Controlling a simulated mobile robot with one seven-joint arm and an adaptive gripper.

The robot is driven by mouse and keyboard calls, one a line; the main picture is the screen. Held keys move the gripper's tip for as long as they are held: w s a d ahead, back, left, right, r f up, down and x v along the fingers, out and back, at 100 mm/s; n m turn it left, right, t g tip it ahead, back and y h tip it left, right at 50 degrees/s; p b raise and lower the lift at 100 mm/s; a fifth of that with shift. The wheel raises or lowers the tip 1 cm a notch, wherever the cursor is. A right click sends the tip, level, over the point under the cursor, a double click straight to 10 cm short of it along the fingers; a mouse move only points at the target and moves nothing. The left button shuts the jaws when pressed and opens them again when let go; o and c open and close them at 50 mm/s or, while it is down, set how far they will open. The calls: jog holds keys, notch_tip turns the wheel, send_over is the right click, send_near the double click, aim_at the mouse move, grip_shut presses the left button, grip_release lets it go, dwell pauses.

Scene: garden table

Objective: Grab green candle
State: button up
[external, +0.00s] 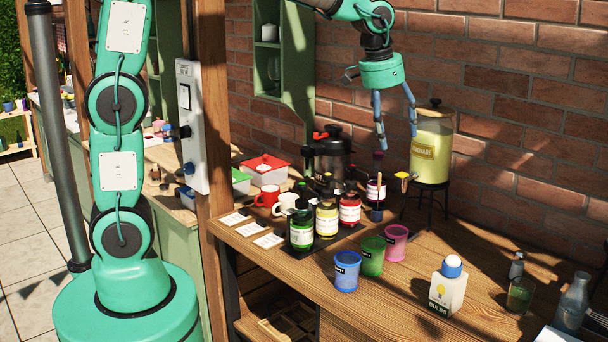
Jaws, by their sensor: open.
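The green candle (372,256) is a green glass cup with a dark label. It stands upright on the wooden table (440,260), between a blue candle cup (346,271) on its left and a pink candle cup (396,243) on its right. My gripper (397,142) hangs fingers down above the back of the table, higher than the cups. It is open and nothing shows between its fingers.
Several labelled bottles (327,220) and mugs (267,197) stand left of the cups. A yellow dispenser (432,145) on a dark stand is behind.

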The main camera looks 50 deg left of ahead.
jog(key=w+d+f+p, duration=0.2)
jog(key=w+d, duration=0.3)
jog(key=d, duration=0.4)
jog(key=m+g+y+p, duration=0.1)
jog(key=m+g+p, duration=0.2)
jog(key=p, duration=0.5)
send_near(520, 298)
jog(key=w+r, duration=0.2)
jog(key=w, duration=0.1)
jog(key=shift+s+a+f, duration=0.1)
jog(key=shift+a, duration=0.35)
jog(key=shift+f, duration=0.15)
jog(key=shift+f, duration=4.15)
jog(key=shift+f, duration=2.6)
